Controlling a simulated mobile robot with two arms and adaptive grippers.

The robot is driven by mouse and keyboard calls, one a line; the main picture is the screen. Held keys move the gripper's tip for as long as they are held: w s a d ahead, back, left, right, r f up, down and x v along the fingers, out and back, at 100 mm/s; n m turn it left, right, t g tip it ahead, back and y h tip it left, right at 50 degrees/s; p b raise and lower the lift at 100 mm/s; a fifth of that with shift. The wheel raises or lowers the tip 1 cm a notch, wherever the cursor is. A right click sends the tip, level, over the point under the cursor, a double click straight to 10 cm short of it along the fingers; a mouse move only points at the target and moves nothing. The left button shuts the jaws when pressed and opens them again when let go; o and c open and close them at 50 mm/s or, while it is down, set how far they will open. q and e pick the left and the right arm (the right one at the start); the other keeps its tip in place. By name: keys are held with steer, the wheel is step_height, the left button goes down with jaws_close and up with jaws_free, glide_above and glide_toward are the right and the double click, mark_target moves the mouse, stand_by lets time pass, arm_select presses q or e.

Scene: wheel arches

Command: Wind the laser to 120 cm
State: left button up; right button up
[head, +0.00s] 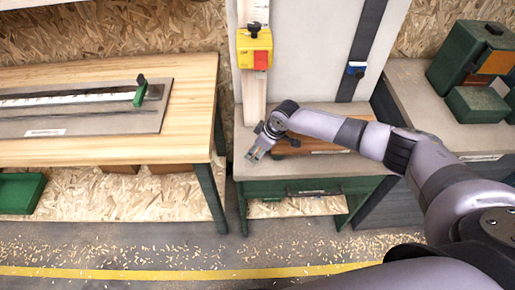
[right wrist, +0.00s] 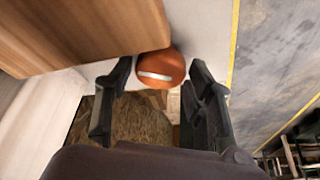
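A yellow box with a red patch and a black knob, which looks like the laser (head: 254,48), sits on a pale upright post (head: 254,102). A white scale strip (head: 258,12) shows on the post above it. My right gripper (head: 256,153) is low by the foot of the post, over the bench's front edge. In the right wrist view, its two dark fingers (right wrist: 161,66) are open. A round orange knob (right wrist: 160,68) with a white stripe shows between the fingertips, with small gaps on both sides. The knob is hidden in the head view. My left gripper is not in view.
A wooden block (head: 318,146) lies behind my right forearm. A dark strip with a blue slider (head: 356,69) stands right of the post. Green boxes (head: 478,104) stand at the right. The left table (head: 185,105) bears a board with a green slider (head: 140,91).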

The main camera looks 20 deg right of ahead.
steer(key=c, duration=0.8)
steer(key=shift+o, duration=0.2)
